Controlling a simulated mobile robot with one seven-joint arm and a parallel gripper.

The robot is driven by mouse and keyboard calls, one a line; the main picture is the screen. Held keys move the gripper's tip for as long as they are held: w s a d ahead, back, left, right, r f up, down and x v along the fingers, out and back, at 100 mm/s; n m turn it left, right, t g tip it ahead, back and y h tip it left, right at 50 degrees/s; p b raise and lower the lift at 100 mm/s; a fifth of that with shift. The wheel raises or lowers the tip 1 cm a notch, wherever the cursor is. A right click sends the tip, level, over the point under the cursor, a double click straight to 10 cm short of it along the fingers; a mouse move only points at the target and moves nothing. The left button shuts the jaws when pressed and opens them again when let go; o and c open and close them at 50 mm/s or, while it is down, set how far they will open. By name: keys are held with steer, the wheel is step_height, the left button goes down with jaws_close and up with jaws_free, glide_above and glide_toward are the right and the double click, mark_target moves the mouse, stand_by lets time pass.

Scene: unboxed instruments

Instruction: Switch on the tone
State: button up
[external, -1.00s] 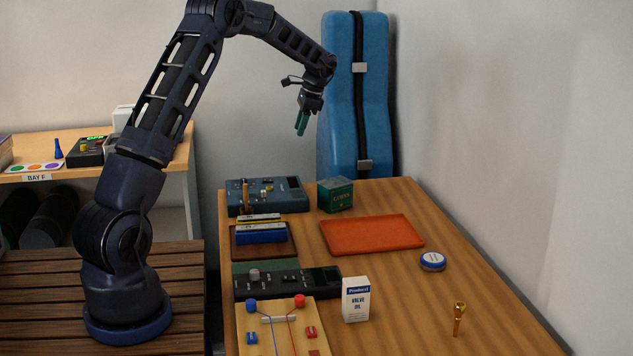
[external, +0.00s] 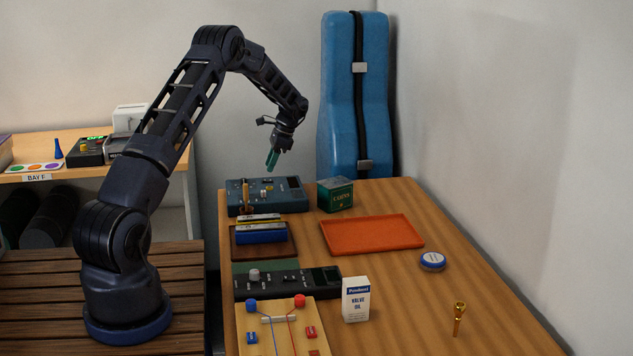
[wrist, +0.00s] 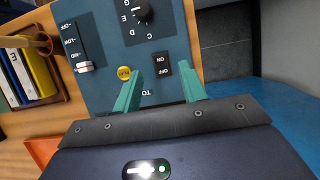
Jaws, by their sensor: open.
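A blue tone box (external: 290,196) stands at the far left of the table, its controls facing up. In the wrist view its blue panel (wrist: 105,45) carries a black rocker switch (wrist: 161,82) between ON and OFF markings; I cannot tell which side is pressed. Beside the switch are a round yellow PLAY button (wrist: 124,73), a black dial (wrist: 142,12) with letters around it, and a slider (wrist: 83,67). My gripper (external: 271,168) is open and empty above the box, teal fingers pointing down. In the wrist view the fingers (wrist: 160,70) appear on either side of the switch.
A green box (external: 336,195) stands close right of the tone box. A tray with books (external: 262,235) lies in front of it. An orange tray (external: 370,234) is at the middle right. A blue instrument case (external: 352,100) stands behind the table.

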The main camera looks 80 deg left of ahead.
mark_target(264, 180)
steer(key=shift+x, duration=2.2)
